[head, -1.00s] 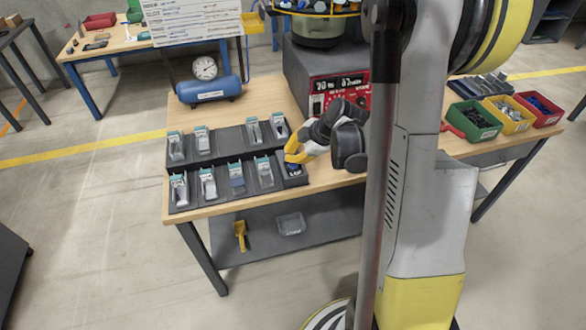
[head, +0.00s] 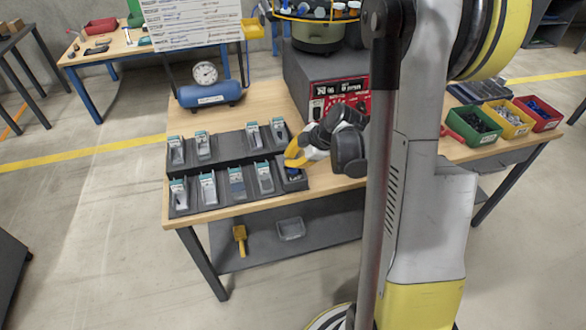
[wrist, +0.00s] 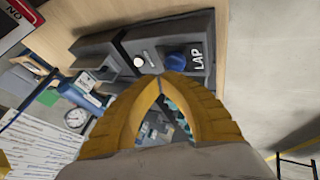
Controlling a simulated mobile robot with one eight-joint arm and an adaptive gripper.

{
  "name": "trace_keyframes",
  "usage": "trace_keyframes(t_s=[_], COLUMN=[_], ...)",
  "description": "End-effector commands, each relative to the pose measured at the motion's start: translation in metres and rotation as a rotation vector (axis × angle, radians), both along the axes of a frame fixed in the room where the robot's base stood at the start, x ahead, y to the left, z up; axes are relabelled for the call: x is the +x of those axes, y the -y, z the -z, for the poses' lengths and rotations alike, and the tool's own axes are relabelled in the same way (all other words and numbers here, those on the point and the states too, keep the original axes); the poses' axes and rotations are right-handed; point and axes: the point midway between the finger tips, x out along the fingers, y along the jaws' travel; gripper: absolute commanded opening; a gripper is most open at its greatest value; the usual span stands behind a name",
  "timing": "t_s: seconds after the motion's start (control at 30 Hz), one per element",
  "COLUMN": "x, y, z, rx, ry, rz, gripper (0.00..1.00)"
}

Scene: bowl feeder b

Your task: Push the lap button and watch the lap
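The lap button is a blue cap (wrist: 175,62) on a dark box marked LAP (wrist: 197,62) in the wrist view. In the head view the LAP box (head: 296,184) is the front right cell of the black tray rack. My gripper has yellow fingers whose tips meet in the wrist view (wrist: 160,79), empty. The tips overlap the button's near edge in that view; I cannot tell whether they touch it. In the head view my gripper (head: 289,164) is just above the LAP box. The red display panel (head: 340,95) behind it carries blurred white characters.
A blue tank with a gauge (head: 210,93) stands behind the rack. Green (head: 474,124), yellow (head: 509,118) and red bins (head: 540,113) stand at the right. Bare wood (head: 260,100) shows behind the rack.

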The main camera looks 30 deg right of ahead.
Motion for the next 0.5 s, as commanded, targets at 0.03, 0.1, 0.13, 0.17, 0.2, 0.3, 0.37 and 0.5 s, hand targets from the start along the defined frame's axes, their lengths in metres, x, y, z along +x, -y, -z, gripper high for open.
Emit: trace_keyframes(t_s=[0.03, 0.1, 0.13, 0.17, 0.2, 0.3, 0.37, 0.5], x=[0.0000, 0.0000, 0.0000, 0.0000, 0.0000, 0.0000, 0.0000, -0.0001], y=[0.0000, 0.0000, 0.0000, 0.0000, 0.0000, 0.0000, 0.0000, 0.0000], z=[0.0000, 0.0000, 0.0000, 0.0000, 0.0000, 0.0002, 0.0014, 0.0067], rx=[0.000, 0.000, 0.000, 0.000, 0.000, 0.000, 0.000, 0.000], ry=[0.000, 0.000, 0.000, 0.000, 0.000, 0.000, 0.000, 0.000], rz=[0.000, 0.000, 0.000, 0.000, 0.000, 0.000, 0.000, 0.000], gripper=[0.00, 0.00, 0.00, 0.00, 0.00, 0.00, 0.00, 0.00])
